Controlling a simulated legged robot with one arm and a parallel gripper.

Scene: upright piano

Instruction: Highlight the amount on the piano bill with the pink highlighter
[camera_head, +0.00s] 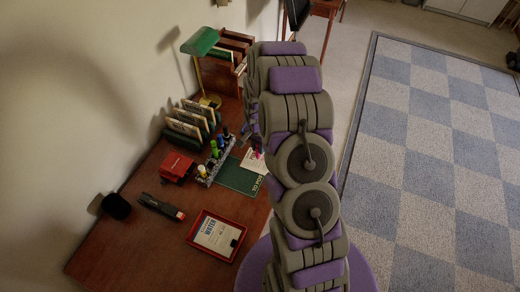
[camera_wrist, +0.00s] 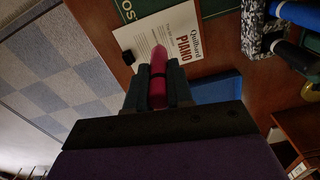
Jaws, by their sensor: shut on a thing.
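My gripper (camera_wrist: 155,92) is shut on the pink highlighter (camera_wrist: 157,62), which points up and away from the wrist in the wrist view. The piano bill (camera_wrist: 178,28) is a white sheet headed "Quillard PIANO", lying beyond the fingers. The highlighter's far end overlaps the bill in the picture; I cannot tell whether it touches. The amount is not readable, and the highlighter covers part of the sheet. In the head view the bill (camera_head: 255,163) lies on the desk just left of my arm, with a small pink bit of the highlighter (camera_head: 257,154) above it.
A green board (camera_head: 238,178) lies by the bill. A speckled holder (camera_head: 204,180) with several markers stands left of it. A red box (camera_head: 177,167), stapler-like dark object (camera_head: 160,207) and red-rimmed tray (camera_head: 240,242) are nearby.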

